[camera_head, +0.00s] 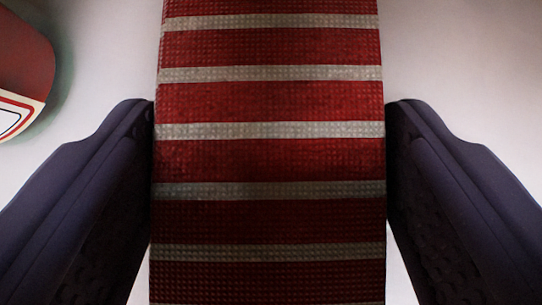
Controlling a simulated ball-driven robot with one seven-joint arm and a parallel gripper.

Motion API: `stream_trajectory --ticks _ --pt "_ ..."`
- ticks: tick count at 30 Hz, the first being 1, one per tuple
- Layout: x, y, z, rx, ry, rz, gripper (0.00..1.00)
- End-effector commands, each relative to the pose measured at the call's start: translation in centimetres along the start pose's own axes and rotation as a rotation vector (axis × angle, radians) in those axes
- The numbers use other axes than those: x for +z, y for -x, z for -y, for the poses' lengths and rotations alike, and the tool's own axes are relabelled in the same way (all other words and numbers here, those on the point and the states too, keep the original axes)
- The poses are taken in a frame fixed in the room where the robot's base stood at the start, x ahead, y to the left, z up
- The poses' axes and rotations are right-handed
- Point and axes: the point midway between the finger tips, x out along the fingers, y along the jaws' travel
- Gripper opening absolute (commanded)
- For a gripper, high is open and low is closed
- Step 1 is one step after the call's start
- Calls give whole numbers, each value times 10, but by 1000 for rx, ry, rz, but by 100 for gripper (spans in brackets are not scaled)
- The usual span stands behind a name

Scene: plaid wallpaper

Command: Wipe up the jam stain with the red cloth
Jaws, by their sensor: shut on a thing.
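The red cloth (270,105), with pale grey stripes across it and a waffle texture, fills the middle of the view from top to bottom. My gripper (270,118) is shut on it, with one dark finger against its left side and one against its right side. The lower part of the cloth between the fingers is in shadow. The cloth's far end runs out of the top of the picture. I see no jam stain in this view.
A red object with a white, red-lined label (22,70) lies at the upper left edge, partly cut off, apart from my left finger. The pale surface (455,65) is clear at the upper right and between that object and the cloth.

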Motion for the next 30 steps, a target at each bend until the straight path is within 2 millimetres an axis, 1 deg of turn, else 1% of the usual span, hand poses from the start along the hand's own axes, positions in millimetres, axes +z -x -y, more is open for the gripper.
stream_trajectory --ticks 14,25,30 --pt "-41 41 0 0 -2 -4 39" --pt "-43 42 0 0 -2 -3 39" --pt "-52 52 0 0 -2 -4 39"
